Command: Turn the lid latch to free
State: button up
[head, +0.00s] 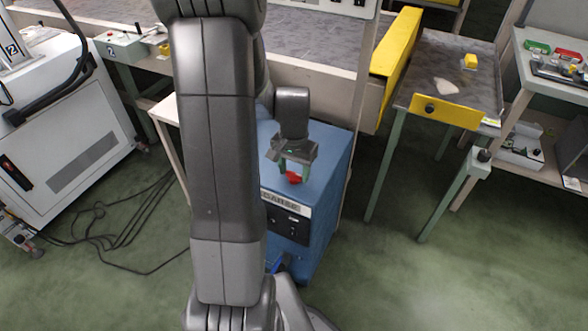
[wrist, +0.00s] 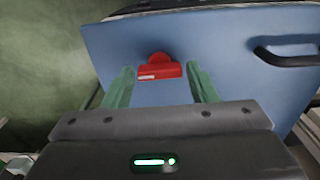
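The lid latch is a small red knob (head: 293,177) on the top of a blue box (head: 335,165). In the wrist view the red latch (wrist: 160,68) lies flat across the picture, with a rounded part behind a bar that bears a pale label. My gripper (head: 292,170) is above the lid, pointing down. In the wrist view its two green fingers (wrist: 160,82) are apart, one on each side of the latch, with a gap on both sides. It holds nothing. Whether the fingertips are level with the latch I cannot tell.
A black handle (wrist: 288,52) is on the lid at the right in the wrist view. A conveyor (head: 310,40) runs behind the box. A small table (head: 455,70) with a yellow plate stands to the right. A white cabinet (head: 60,130) and loose cables are at the left.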

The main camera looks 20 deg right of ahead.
aim_at(294, 173)
jog(key=shift+o, duration=0.9)
notch_tip(294, 173, up, 14)
jog(key=p, duration=0.2)
jog(key=shift+p, duration=0.3)
jog(key=shift+f, duration=0.15)
notch_tip(294, 173, down, 14)
jog(key=b, duration=0.2)
jog(key=shift+b, duration=0.35)
jog(key=shift+r, duration=0.2)
